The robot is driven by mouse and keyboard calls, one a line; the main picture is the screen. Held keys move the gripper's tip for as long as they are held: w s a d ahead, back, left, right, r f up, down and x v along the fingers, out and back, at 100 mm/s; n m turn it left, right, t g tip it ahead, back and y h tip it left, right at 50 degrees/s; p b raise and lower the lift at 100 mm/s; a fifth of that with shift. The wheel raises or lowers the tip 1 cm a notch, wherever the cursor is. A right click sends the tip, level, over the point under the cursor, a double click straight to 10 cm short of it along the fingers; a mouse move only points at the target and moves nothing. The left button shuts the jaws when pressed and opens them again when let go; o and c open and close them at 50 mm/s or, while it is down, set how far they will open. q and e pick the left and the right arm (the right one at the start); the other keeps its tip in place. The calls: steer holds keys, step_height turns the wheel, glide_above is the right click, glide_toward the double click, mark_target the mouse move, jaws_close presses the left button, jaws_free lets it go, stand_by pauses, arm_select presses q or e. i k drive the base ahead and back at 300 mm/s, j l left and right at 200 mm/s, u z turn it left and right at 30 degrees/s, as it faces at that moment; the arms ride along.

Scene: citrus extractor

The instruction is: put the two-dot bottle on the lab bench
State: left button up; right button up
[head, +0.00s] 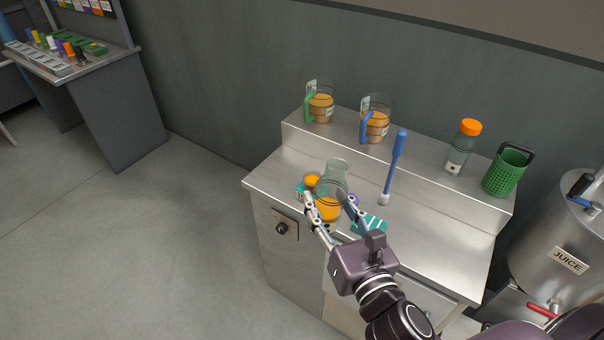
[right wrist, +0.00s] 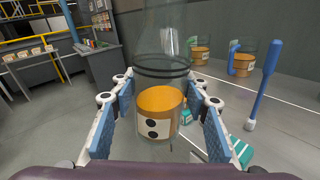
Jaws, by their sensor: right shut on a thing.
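My right gripper (head: 335,210) is shut on a clear glass bottle (head: 329,208) with orange liquid in its lower part. In the right wrist view the bottle (right wrist: 160,112) stands upright between the blue finger pads, and its white label shows two black dots. In the head view it appears over the front left of a steel-topped counter (head: 268,176); I cannot tell whether its base touches the top. A grey bench (head: 100,62) with racks and coloured items stands at the far upper left. Which one is the lab bench is not marked. My left gripper is not in view.
The counter's raised back shelf holds a green-handled jug (head: 320,106), a blue-handled jug (head: 376,122), an orange-capped bottle (head: 462,148) and a green basket (head: 505,173). A blue brush (head: 394,165) stands in front. A juice tank (head: 560,240) is at right. Open floor (head: 150,230) lies left.

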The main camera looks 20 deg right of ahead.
mark_target(432, 243)
steer(key=i+z, duration=0.15)
steer(key=z, duration=1.05)
